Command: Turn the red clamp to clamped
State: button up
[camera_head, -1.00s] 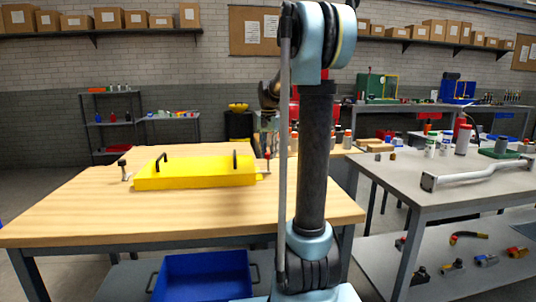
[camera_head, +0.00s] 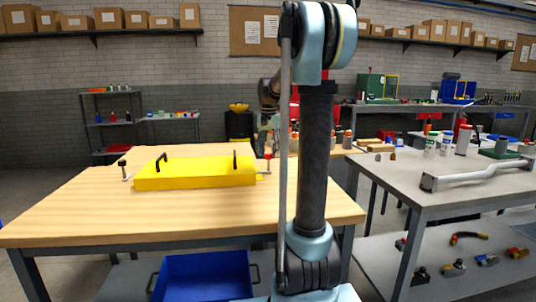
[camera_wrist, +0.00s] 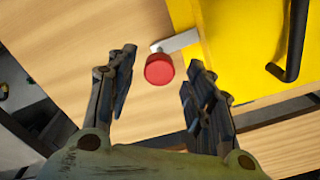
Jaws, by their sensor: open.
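The yellow chassis (camera_head: 195,177) lies on the wooden table, with black handles on top. The red clamp (camera_head: 267,157) is at its right end; its red tip stands up there. In the wrist view the red knob (camera_wrist: 158,69) sits on a short grey metal bar (camera_wrist: 178,41) that reaches the edge of the yellow chassis. My gripper (camera_wrist: 161,60) is open, with one finger on each side of the red knob; no clear contact shows. In the head view my gripper (camera_head: 265,142) is above the clamp, partly hidden by my arm.
A black-topped clamp (camera_head: 123,170) stands at the chassis's left end. A black handle (camera_wrist: 295,45) rises from the chassis in the wrist view. The front of the wooden table (camera_head: 140,215) is clear. A blue bin (camera_head: 205,277) is below it; a grey bench (camera_head: 440,185) stands at right.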

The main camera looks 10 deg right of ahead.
notch_tip(320, 180, up, 11)
dwell(0.4)
